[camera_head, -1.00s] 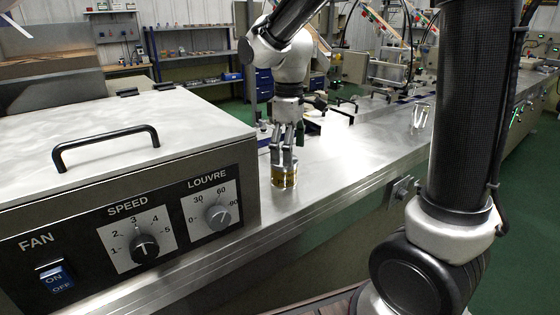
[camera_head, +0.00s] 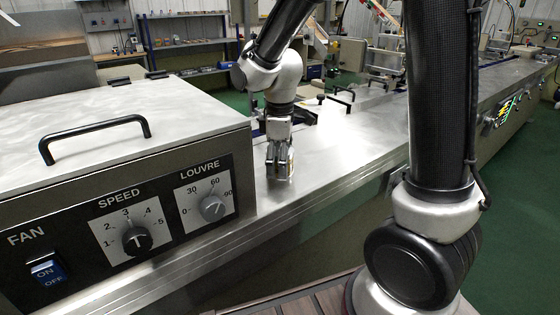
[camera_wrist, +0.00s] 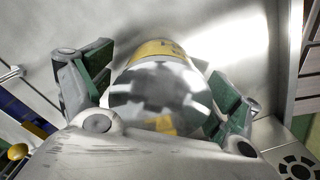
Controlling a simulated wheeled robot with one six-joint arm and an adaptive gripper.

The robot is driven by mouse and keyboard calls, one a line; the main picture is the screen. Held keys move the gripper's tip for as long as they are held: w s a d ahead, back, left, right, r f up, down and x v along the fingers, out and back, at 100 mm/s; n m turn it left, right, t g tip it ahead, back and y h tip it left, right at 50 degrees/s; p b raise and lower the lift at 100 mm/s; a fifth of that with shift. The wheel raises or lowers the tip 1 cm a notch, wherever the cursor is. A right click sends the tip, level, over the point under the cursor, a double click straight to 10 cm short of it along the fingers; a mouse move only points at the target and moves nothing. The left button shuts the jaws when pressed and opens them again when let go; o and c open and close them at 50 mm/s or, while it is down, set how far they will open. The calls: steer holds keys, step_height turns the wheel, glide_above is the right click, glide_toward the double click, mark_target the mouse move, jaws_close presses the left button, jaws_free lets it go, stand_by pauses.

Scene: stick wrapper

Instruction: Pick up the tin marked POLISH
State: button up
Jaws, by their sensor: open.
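The tin (camera_wrist: 160,88) shows in the wrist view, with a yellow band around its side and a grey, patterned round end facing the camera. Its lettering is too blurred to read. My gripper (camera_wrist: 155,95) has its two fingers apart, one on each side of the tin, with green pads facing it. I cannot tell whether either pad touches the tin. In the head view my gripper (camera_head: 279,172) is low over the steel counter, and only a sliver of the tin (camera_head: 291,160) shows beside the fingers; the rest is hidden.
A fan control box (camera_head: 130,215) with a black-handled lid stands on the left of my gripper. The steel counter (camera_head: 345,145) is clear on the right, with its front edge close by. Black-handled fittings (camera_head: 342,97) stand further back.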

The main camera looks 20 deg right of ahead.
steer(key=c, duration=1.3)
